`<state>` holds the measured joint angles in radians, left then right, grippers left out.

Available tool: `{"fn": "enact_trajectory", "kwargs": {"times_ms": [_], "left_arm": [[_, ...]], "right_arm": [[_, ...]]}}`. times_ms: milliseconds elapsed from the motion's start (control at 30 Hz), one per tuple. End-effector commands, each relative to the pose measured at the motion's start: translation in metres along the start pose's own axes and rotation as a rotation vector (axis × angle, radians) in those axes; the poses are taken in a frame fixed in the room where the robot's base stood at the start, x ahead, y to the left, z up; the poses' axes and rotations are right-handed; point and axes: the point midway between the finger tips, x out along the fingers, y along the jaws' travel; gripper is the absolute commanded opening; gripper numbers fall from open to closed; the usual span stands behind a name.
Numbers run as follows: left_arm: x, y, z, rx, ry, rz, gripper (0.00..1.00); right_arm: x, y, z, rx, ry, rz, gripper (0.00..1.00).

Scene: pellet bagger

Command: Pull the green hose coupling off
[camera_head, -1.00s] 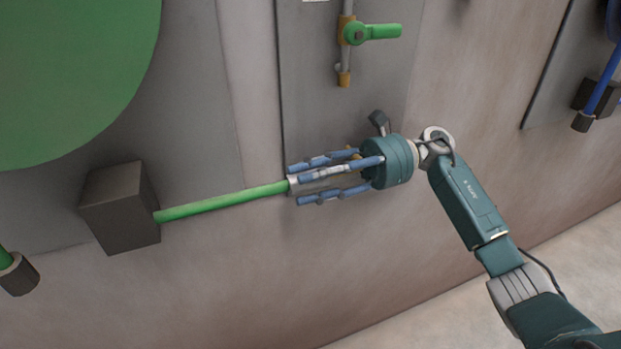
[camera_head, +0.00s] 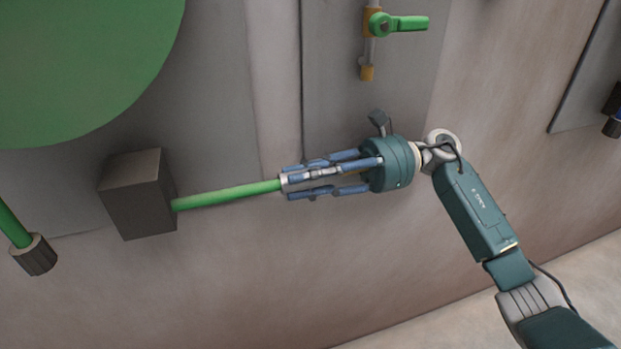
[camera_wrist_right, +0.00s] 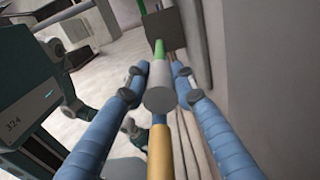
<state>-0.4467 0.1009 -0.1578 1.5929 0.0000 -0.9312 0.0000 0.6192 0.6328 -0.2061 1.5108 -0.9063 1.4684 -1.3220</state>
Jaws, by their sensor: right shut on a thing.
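The green hose (camera_head: 228,195) runs from a dark box to a short grey coupling (camera_head: 284,182). My right gripper (camera_head: 290,181) has its blue fingers closed around the coupling, which lies along the fingers' direction. In the right wrist view my fingers (camera_wrist_right: 158,80) sit on both sides of the grey coupling (camera_wrist_right: 159,97), and its round end faces the camera. A yellow-brown pipe (camera_wrist_right: 160,152) lies in line below it in the picture. I cannot tell whether the pipe touches the coupling.
The dark box (camera_head: 137,195) stands at the hose's left end. A green-handled valve (camera_head: 397,23) is on the wall panel above my gripper. Another green hose (camera_head: 14,225) with a grey end (camera_head: 34,255) is at far left. The wall below my gripper is clear.

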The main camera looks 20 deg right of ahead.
Motion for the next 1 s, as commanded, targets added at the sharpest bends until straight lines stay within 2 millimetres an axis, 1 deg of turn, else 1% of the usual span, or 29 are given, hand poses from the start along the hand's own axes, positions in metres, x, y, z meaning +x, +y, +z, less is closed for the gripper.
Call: {"fn": "enact_trajectory", "kwargs": {"times_ms": [67,100,167,200,467,567,667,900,1000], "left_arm": [[0.000,0.000,0.000,0.000,0.000,0.000,0.40],[0.000,0.000,0.000,0.000,0.000,0.000,0.40],[0.000,0.000,0.000,0.000,0.000,0.000,0.40],[0.000,0.000,0.000,0.000,0.000,0.000,0.40],[0.001,0.000,0.000,0.000,-0.001,0.000,0.40],[0.001,0.000,0.000,0.000,-0.001,0.000,0.40],[0.001,0.000,0.000,0.000,0.000,0.000,0.40],[0.001,0.000,0.000,0.000,0.000,0.000,0.40],[0.001,0.000,0.000,0.000,0.000,0.000,0.40]], "right_arm": [[0.002,0.002,-0.004,0.005,0.005,0.006,0.00],[0.002,0.002,-0.004,0.005,0.005,0.006,0.32],[0.002,0.002,-0.004,0.005,0.004,0.006,0.43],[0.002,0.002,-0.003,0.004,0.004,0.006,0.45],[0.000,0.001,-0.002,0.002,0.002,0.004,0.45],[-0.005,0.001,-0.001,0.002,0.002,0.003,0.45],[-0.019,0.000,-0.002,0.003,0.003,0.001,0.45],[-0.071,-0.001,-0.002,0.004,0.003,0.002,0.45],[-0.090,-0.001,-0.002,0.004,0.003,0.002,0.45]]}}
